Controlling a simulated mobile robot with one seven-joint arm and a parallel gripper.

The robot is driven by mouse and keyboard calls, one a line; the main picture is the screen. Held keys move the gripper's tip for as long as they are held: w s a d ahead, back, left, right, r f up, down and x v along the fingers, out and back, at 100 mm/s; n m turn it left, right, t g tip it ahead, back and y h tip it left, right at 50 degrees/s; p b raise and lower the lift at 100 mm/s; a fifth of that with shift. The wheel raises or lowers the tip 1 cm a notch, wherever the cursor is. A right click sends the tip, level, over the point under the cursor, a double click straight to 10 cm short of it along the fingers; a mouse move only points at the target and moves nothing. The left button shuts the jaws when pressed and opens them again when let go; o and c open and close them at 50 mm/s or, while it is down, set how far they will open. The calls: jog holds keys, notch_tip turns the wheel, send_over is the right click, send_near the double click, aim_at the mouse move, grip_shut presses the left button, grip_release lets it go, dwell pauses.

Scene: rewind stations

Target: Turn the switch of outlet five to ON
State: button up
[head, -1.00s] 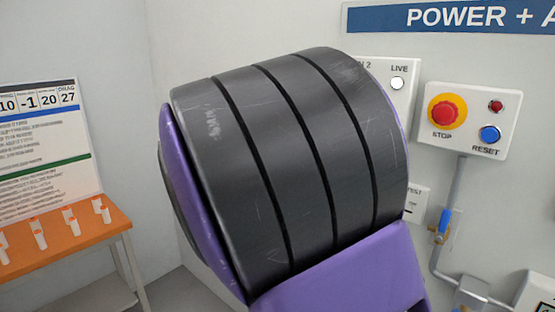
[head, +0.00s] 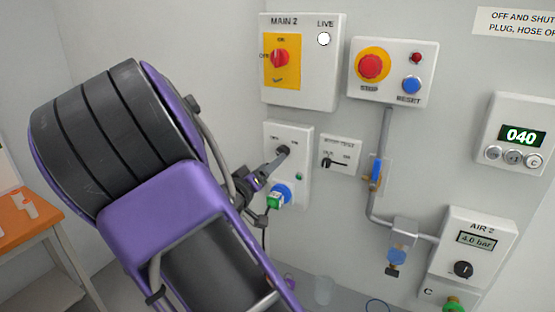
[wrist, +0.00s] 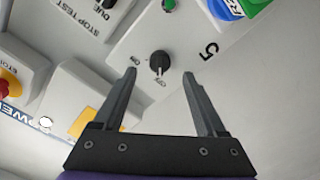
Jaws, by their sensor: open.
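The outlet five switch is a black rotary knob (wrist: 159,62) on a white box (wrist: 195,35) marked 5. In the wrist view its pale pointer mark faces the OFF label, with ON off to the left. In the head view my gripper (head: 272,168) is close to the box front.
A blue and green plug (head: 279,196) sits low on the box, just below my gripper. To the right are a stop-test plate (head: 341,154), a blue-handled valve (head: 375,170) and the emergency stop panel (head: 393,70). The MAIN 2 box (head: 318,70) is above.

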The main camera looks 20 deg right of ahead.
jog(key=x, duration=0.5)
grip_shut()
dwell(0.3)
